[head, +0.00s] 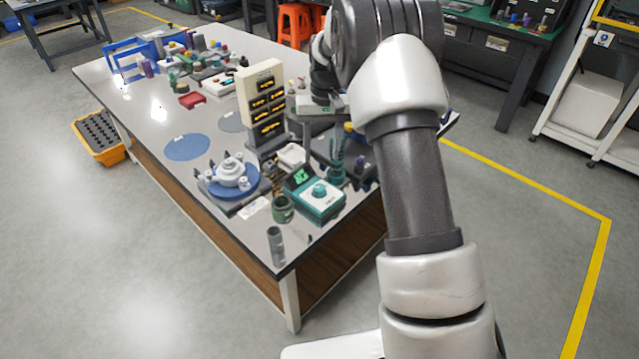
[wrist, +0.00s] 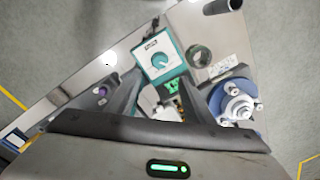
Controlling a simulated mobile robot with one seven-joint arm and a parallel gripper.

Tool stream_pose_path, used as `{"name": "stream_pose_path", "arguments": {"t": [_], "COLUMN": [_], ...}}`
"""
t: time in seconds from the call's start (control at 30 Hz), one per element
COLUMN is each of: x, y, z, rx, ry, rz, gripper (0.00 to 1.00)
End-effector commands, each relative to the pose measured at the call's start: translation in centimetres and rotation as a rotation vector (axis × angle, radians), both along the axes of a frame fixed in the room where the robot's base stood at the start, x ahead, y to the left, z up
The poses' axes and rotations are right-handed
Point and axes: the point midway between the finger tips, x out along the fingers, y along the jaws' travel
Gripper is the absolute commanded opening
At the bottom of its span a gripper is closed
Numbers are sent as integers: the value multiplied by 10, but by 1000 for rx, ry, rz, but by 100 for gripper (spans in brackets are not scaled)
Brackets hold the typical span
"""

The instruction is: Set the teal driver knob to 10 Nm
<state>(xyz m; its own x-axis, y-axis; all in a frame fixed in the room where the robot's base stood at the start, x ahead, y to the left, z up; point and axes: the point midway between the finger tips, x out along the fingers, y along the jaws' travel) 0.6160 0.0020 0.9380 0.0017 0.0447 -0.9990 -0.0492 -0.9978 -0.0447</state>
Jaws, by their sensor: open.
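The teal driver unit (head: 322,206) stands near the front corner of the bench in the head view. Its round teal knob (head: 320,189) is on a white top panel, beside a dark display with green digits (head: 299,177). In the wrist view, the knob (wrist: 160,60) shows ahead of and between the fingers of my gripper (wrist: 160,84). The jaws are open and empty, apart from the knob. The knob's pointer and scale marks are too small to read, and so are the digits.
A blue round fixture with a white flanged part (head: 232,176) stands left of the driver. A dark green cup (head: 283,208) and a grey cylinder (head: 275,243) stand by the bench edge. A teal upright tool (head: 337,160) and a tall beige rack (head: 262,100) stand behind the driver.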

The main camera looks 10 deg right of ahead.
Motion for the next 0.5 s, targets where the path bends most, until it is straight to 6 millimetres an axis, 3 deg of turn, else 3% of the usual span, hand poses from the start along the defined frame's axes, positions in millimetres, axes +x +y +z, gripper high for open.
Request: {"name": "stream_pose_path", "arguments": {"t": [0.2,0.5], "x": [-1,-1], "y": [2,5], "z": [-51,-105], "rx": [0,-1], "ry": [4,2], "rz": [0,1], "gripper": [48,48]}}
